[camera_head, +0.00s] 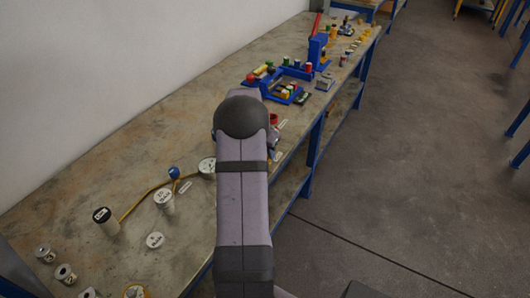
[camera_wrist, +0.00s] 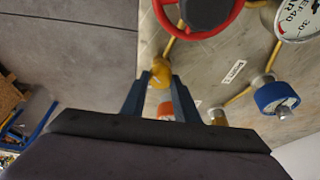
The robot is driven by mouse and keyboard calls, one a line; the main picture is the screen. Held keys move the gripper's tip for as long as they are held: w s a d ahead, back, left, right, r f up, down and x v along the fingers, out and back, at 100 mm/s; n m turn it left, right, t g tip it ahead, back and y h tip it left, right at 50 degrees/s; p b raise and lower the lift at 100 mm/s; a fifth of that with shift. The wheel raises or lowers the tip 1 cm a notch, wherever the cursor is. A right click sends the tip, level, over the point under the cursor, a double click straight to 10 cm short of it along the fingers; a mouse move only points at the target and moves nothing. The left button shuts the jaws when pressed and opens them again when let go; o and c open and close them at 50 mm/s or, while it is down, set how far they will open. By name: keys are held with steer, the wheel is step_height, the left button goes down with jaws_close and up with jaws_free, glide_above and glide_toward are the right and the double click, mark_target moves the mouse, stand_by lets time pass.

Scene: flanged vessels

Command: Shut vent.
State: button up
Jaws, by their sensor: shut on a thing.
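In the wrist view my gripper (camera_wrist: 163,78) has its two dark fingers shut on a yellow fitting (camera_wrist: 160,71), which shows between the fingertips. An orange piece (camera_wrist: 166,111) shows lower down between the fingers; whether it touches them I cannot tell. A red handwheel (camera_wrist: 163,13) with a dark centre is at the top edge. I cannot read which part is marked as the vent. In the head view my arm hides the gripper and what it holds.
A pressure gauge (camera_wrist: 298,17) and a blue knob (camera_wrist: 274,97) are on the right in the wrist view. White-capped vessels (camera_head: 163,198) stand on the bench (camera_head: 120,165) in the head view. Blue fixtures with coloured parts (camera_head: 285,85) stand farther along it. Open floor is at right.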

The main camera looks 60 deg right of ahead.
steer(key=n, duration=0.1)
steer(key=n+t+p, duration=0.1)
steer(key=shift+s+r+n, duration=0.15)
steer(key=shift+n, duration=0.25)
steer(key=shift+n+t+y+p, duration=0.3)
steer(key=shift+n+t+p, duration=0.25)
steer(key=shift+n, duration=0.55)
steer(key=shift+s+d+f+n+t+b, duration=0.15)
steer(key=shift+n+t+b, duration=0.1)
steer(key=shift+n, duration=0.25)
steer(key=shift+w+a+f+n+t+b, duration=0.1)
steer(key=shift+n+b, duration=0.15)
steer(key=shift+n, duration=0.25)
steer(key=shift+s+n+y+b, duration=0.1)
steer(key=shift+n+y+b, duration=0.2)
steer(key=shift+n+b, duration=0.45)
steer(key=shift+r+n, duration=0.1)
steer(key=shift+n, duration=0.15)
steer(key=o, duration=1.1)
steer(key=shift+c, duration=0.2)
steer(key=shift+r, duration=0.1)
